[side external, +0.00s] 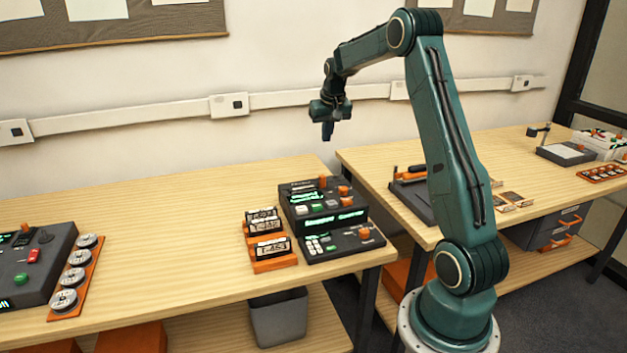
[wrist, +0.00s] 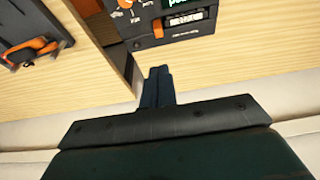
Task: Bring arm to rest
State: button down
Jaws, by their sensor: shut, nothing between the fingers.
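My gripper (side external: 327,130) hangs at the end of my raised, bent arm, pointing down, high above the back edge of the left workbench (side external: 150,210). Its fingers are shut with nothing between them. In the wrist view the closed fingers (wrist: 157,86) show as one dark block near the middle. The gripper touches nothing. The black control device (side external: 322,215) stands on the bench below it, with green displays and orange knobs. Part of this device (wrist: 165,20) also shows at the top of the wrist view.
An orange rack (side external: 272,262) with labelled boxes sits left of the device. A console and an orange tray of round reels (side external: 76,275) lie far left. A gap separates the right bench (side external: 390,150), which holds a dark tool unit (side external: 412,192). A grey bin (side external: 278,317) stands below.

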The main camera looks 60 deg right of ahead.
jog(key=shift+s+a+r, duration=0.1)
jog(key=shift+r, duration=0.35)
jog(key=s+a+r+n+t, duration=0.1)
jog(key=s+a+r, duration=0.15)
jog(key=a, duration=0.55)
jog(key=s+a+r+n, duration=0.1)
jog(key=a+r+n, duration=0.1)
jog(key=a+r, duration=0.35)
jog(key=s+a+r+n+t, duration=0.1)
jog(key=a+r, duration=0.1)
jog(key=a, duration=0.7)
jog(key=s+a+f+n+y, duration=0.1)
jog(key=s+a+n, duration=0.1)
jog(key=s+a, duration=0.6)
jog(key=s+a+f+n+t+y, duration=0.1)
jog(key=s+a+f+n, duration=0.1)
jog(key=s+a, duration=0.6)
jog(key=shift+s+a+n, duration=0.15)
jog(key=shift+s+n, duration=0.35)
jog(key=shift+s, duration=0.7)
